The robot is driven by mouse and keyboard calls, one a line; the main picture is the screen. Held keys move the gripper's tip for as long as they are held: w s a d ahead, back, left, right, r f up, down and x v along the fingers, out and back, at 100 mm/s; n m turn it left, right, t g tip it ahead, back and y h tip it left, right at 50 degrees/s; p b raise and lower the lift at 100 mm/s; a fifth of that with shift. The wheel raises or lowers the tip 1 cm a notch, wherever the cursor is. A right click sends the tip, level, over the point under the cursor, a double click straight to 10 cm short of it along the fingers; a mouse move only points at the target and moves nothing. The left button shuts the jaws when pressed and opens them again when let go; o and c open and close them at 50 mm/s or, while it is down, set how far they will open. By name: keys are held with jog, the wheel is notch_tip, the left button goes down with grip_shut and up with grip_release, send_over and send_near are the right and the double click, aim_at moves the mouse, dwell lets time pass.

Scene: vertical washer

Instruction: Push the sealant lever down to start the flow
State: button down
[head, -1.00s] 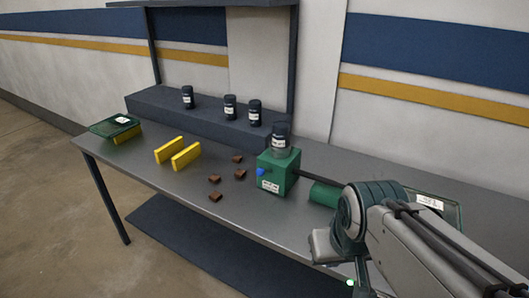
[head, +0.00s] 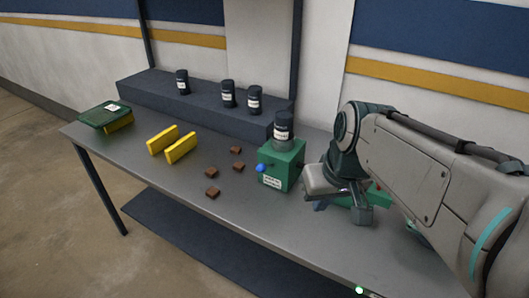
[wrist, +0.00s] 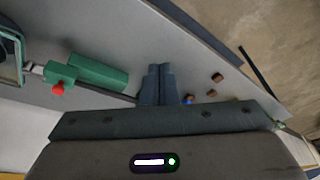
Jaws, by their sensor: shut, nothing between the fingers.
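The green dispenser box (head: 277,168) stands on the table with a labelled front, a blue knob (head: 261,168) and a dark jar (head: 283,127) on top. In the wrist view, a dark rod (wrist: 115,94) runs from a green block with a red knob (wrist: 58,89) to behind my fingers; I cannot tell for sure that it is the sealant lever. My gripper (head: 319,206) is shut and empty, just right of the box. Its closed fingers (wrist: 158,70) hide most of the box in the wrist view. Contact with the rod cannot be told.
Two yellow bars (head: 181,148), several brown blocks (head: 237,150) and a green tray (head: 104,117) lie on the table (head: 150,185) to the left. Several dark jars (head: 228,94) stand on a raised ledge behind. The table's front edge is clear.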

jog(key=w+a+r+n+y+b, duration=0.1)
jog(key=w+n+y, duration=0.1)
jog(key=w, duration=0.6)
jog(key=w+a+r+n+g+y+b, duration=0.1)
jog(key=w+n, duration=0.3)
jog(key=w, duration=0.5)
jog(key=w+a+n+y+b, duration=0.1)
jog(key=w+n+y+b, duration=0.1)
jog(key=w, duration=0.7)
jog(key=shift+r+n+y+b, duration=0.4)
jog(key=shift+y+b, duration=0.3)
jog(key=shift+w, duration=0.1)
jog(key=p, duration=0.1)
send_over(266, 167)
notch_tip(266, 167, down, 8)
jog(key=shift+r, duration=0.15)
jog(key=shift+s+a+f+p, duration=0.1)
jog(key=shift+s+f+p, duration=0.05)
jog(key=shift+f, duration=0.45)
jog(key=shift+s+f+p, duration=0.15)
jog(key=shift+f, duration=0.4)
jog(key=shift+s+f, duration=0.25)
jog(key=shift+f, duration=0.6)
jog(key=shift+f, duration=0.1)
